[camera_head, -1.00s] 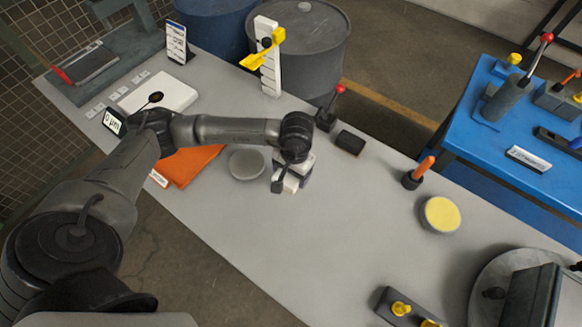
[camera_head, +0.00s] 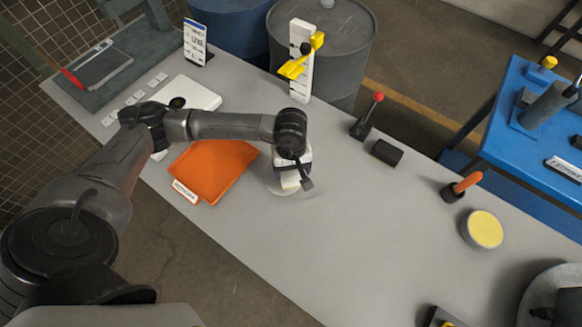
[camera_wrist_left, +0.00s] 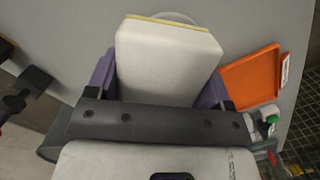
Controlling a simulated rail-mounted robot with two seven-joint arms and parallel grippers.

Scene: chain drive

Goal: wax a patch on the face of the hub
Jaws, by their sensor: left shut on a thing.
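My left gripper (camera_head: 291,168) is shut on a white block (camera_wrist_left: 165,62) with a thin yellow far edge, seen between purple finger pads in the left wrist view. A flat pale grey round disc (camera_head: 273,184), perhaps the hub, lies on the grey table, mostly hidden under the gripper and block. Its rim shows past the block in the left wrist view (camera_wrist_left: 196,19). I cannot tell whether the block touches the disc. A round tin with a yellow top (camera_head: 485,230), perhaps wax, stands at the right of the table. My right gripper is not in view.
An orange tray (camera_head: 213,170) lies left of the disc. A dark block (camera_head: 386,152), a red-knobbed lever (camera_head: 368,118) and an orange-handled tool (camera_head: 461,187) stand to the right. A white post with yellow arm (camera_head: 301,80) stands behind. The table's middle front is clear.

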